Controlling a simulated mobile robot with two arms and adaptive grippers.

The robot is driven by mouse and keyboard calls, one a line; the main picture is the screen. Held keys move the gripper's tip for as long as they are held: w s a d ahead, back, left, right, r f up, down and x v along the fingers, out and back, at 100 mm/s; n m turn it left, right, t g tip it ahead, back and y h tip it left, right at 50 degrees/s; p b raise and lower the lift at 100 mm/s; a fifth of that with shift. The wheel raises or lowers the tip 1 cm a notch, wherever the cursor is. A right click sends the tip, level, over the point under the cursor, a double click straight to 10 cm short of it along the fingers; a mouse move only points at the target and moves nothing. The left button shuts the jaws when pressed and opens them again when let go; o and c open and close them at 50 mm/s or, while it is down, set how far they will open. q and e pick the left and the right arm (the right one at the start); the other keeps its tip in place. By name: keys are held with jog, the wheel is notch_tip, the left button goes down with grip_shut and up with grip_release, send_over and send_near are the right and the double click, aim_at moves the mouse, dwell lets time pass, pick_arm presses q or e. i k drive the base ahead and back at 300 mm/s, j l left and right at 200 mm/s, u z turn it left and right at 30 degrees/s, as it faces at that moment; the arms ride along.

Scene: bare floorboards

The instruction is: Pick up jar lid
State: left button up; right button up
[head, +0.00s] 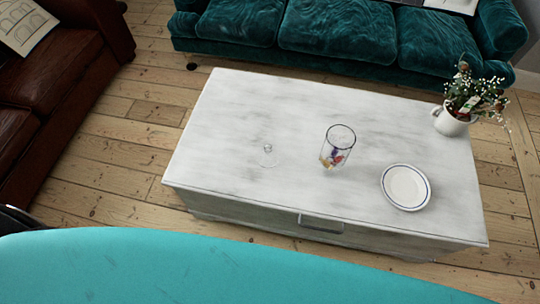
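The jar lid (267,156) is a small clear glass disc with a round knob. It lies on the left half of the white, marble-patterned coffee table (235,110), apart from the other items. A clear glass jar (338,147) with colourful contents or pattern low down stands upright to its right, with its top open. Neither of my grippers shows in the head view. A dark piece at the left edge may be part of my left arm, but no fingers are seen.
A white plate with a dark rim (406,187) lies right of the jar. A potted plant (455,118) stands at the table's right end. A teal sofa (340,30) is behind, a brown leather sofa (60,80) at left. Bare floorboards (130,150) lie between.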

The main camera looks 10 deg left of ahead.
aim_at(268, 156)
jog(key=l+u, duration=0.3)
jog(key=l, duration=0.15)
jog(key=k+l+u, duration=0.1)
jog(key=l+u, duration=0.15)
jog(key=l, duration=0.2)
jog(key=k+l+u, duration=0.1)
jog(key=l+u, duration=0.2)
jog(key=l, duration=0.15)
jog(key=k+l+u, duration=0.25)
jog(key=l, duration=0.15)
jog(key=i, duration=0.05)
